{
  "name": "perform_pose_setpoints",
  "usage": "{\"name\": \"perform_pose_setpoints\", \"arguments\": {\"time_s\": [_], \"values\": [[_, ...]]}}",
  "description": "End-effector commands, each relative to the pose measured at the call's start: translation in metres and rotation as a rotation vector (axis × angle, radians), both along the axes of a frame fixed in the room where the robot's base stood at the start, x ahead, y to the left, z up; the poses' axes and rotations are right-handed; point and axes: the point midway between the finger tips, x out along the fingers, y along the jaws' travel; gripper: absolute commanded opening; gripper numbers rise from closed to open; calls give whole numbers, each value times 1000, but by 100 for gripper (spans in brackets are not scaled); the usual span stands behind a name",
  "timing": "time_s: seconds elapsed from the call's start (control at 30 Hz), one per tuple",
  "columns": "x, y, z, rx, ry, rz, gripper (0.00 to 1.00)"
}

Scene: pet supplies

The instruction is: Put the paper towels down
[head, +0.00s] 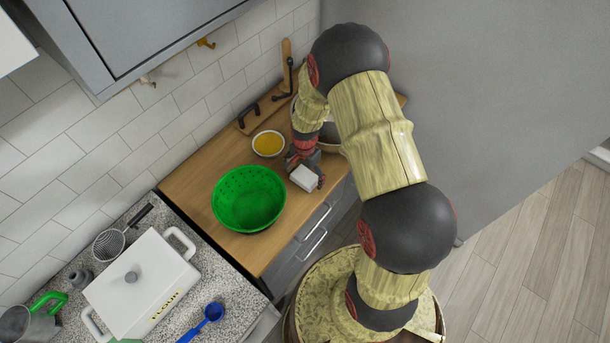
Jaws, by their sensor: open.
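A small white block (304,178), which seems to be the paper towels, is at the right part of the wooden counter (205,177), just right of a green bowl. My gripper (304,167) is at the block, with dark fingers close around its upper side and right edge. The jaws are open. I cannot tell whether the fingers touch the block or whether it rests fully on the counter. My arm comes down from the right and hides part of the counter behind the gripper.
The green bowl (248,198) stands close left of the block. A small bowl with yellow contents (268,144) is behind it. A brown bowl (328,142) is partly hidden by my arm. A white flour container (140,285) stands on the speckled counter. Drawers (312,232) lie below the front edge.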

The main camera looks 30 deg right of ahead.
Motion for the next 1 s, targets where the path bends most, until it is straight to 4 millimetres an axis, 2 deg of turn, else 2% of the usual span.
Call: {"name": "perform_pose_setpoints", "arguments": {"time_s": [0.17,0.53,0.87,0.97,1.0], "values": [[2,0,21,-1,-6,0,90],[1,0,95,-1,-5,0,90],[1,2,132,-3,-12,22,90],[1,8,165,-11,-46,91,90],[-1,13,183,-17,-65,135,90]]}}
